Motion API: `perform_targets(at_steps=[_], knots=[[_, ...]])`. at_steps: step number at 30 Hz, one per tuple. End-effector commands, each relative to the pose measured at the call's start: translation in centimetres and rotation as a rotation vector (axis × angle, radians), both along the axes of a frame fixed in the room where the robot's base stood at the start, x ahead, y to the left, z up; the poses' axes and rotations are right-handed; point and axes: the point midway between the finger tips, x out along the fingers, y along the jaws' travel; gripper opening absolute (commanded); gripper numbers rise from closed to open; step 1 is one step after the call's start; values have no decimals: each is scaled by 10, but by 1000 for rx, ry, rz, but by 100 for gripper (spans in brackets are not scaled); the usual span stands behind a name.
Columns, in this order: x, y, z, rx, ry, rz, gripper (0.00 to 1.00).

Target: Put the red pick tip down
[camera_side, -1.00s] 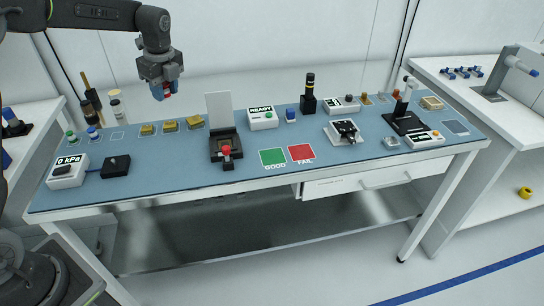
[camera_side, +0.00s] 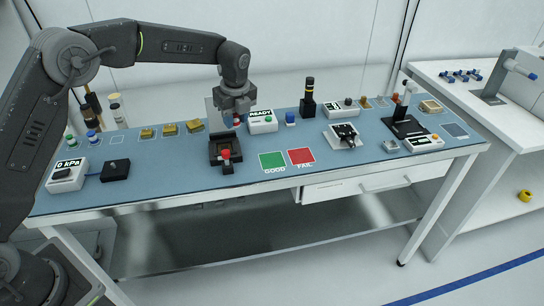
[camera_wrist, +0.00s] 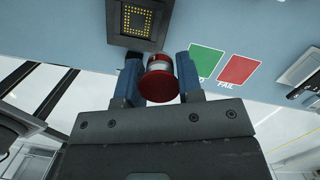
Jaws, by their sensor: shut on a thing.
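The red pick tip (camera_wrist: 160,87) is between the blue fingers of my gripper (camera_wrist: 158,66) in the wrist view, with a pale band above its red cap. In the side view my gripper (camera_side: 237,121) hangs above the table by the black test socket (camera_side: 225,149), and only a little red shows between its fingers. A green tip (camera_side: 70,138) and a blue tip (camera_side: 92,135) stand at the table's left end. An outlined square (camera_side: 117,139) to their right is empty.
Gold-coloured parts (camera_side: 170,130) lie right of the empty square. The socket's upright panel is partly hidden behind my gripper. The READY box (camera_side: 262,122) stands close to its right. Green (camera_side: 272,160) and red (camera_side: 301,156) pads lie flat at the front.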

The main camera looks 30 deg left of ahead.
Motion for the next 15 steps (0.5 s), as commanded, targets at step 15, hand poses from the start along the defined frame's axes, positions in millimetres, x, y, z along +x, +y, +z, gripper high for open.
perform_targets(at_steps=[15], knots=[[28,-92,-58,0,0,-1,11]])
